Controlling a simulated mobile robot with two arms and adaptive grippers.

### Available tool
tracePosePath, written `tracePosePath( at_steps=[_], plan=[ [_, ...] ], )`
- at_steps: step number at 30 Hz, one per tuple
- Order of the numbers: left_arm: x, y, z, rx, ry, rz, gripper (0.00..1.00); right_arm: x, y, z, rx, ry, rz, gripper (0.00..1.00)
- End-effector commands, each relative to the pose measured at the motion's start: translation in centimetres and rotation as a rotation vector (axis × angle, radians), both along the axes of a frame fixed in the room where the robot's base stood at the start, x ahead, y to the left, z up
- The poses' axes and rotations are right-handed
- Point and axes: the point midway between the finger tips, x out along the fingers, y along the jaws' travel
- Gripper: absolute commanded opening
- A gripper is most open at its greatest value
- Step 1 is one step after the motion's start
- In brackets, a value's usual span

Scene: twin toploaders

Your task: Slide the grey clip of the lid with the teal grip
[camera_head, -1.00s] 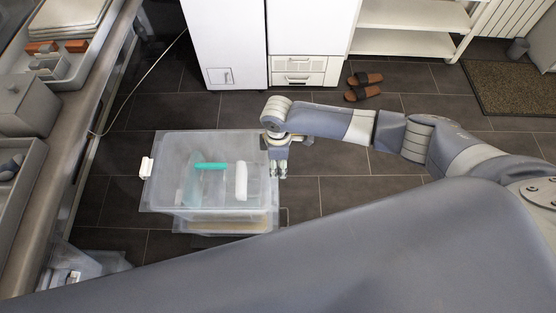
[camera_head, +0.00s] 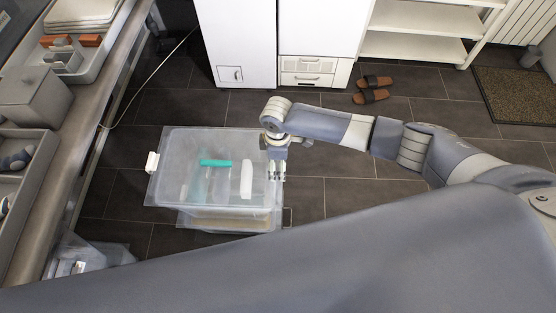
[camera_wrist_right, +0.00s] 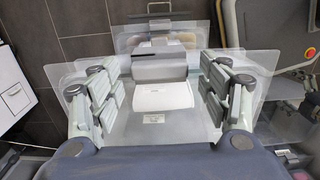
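A translucent bin with a clear lid (camera_head: 222,142) stands on the floor. A teal grip (camera_head: 215,163) shows on it, left of a white upright bar (camera_head: 246,178). My right gripper (camera_head: 277,172) points down at the lid's right edge. In the right wrist view its fingers (camera_wrist_right: 158,88) are spread wide, with a grey clip-like block (camera_wrist_right: 160,67) and a white block (camera_wrist_right: 161,97) between them, apart from both. The gripper and wrist hide part of the lid's right edge in the head view. My left gripper is not in view.
A white clip (camera_head: 152,162) sits at the lid's left edge. A counter (camera_head: 70,160) runs along the left. White cabinets (camera_head: 238,45) stand behind, with brown sandals (camera_head: 374,88) on the floor. The floor right of the bin is clear below my arm.

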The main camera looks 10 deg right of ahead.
Motion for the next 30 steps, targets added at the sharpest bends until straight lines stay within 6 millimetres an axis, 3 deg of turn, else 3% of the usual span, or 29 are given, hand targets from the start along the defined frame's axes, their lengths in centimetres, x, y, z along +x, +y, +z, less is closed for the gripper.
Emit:
tracePosePath(
  at_steps=[8, 21, 30],
  plan=[
    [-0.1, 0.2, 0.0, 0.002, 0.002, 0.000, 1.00, 0.1, 0.0, 0.8, 0.001, -0.002, 0.000, 0.70],
    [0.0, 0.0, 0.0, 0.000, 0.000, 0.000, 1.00, 0.1, 0.0, 9.4, 0.000, -0.003, 0.001, 0.70],
    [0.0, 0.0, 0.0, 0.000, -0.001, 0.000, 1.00, 0.1, 0.0, 12.0, 0.000, -0.001, -0.001, 0.70]
  ],
)
